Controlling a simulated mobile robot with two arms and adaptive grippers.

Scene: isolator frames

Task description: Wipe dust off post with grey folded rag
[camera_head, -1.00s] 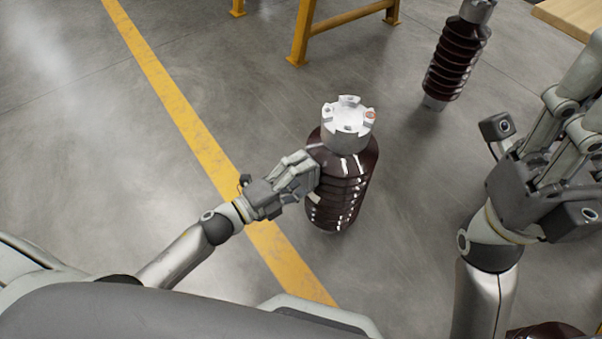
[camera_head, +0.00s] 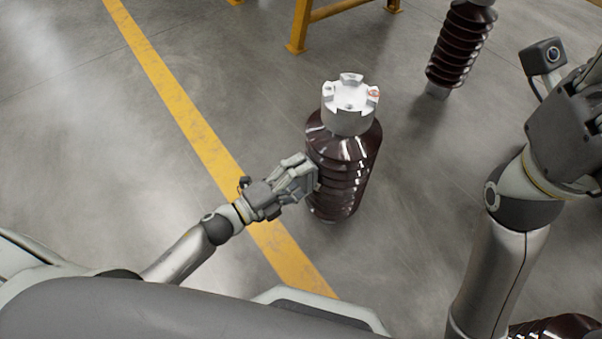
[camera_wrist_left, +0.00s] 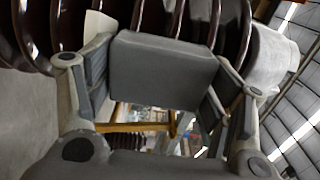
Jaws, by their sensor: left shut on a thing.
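The post (camera_head: 346,150) is a dark brown, glossy ribbed insulator with a pale metal cap, standing upright on the floor in the head view. My left gripper (camera_head: 308,176) is at its left side, about mid-height. In the left wrist view, the gripper (camera_wrist_left: 163,92) is shut on the grey folded rag (camera_wrist_left: 163,70), a flat block between its fingers. The post's ribs (camera_wrist_left: 200,18) are right behind the rag; I cannot tell whether they touch. No dust can be made out. My right gripper (camera_head: 575,115) is cut off by the right edge, its fingertips unseen.
A second ribbed insulator (camera_head: 459,45) stands at the back right. Part of another (camera_head: 556,329) shows at the bottom right. A yellow frame (camera_head: 330,14) stands at the back. A yellow line (camera_head: 185,112) crosses the grey floor, which is otherwise clear on the left.

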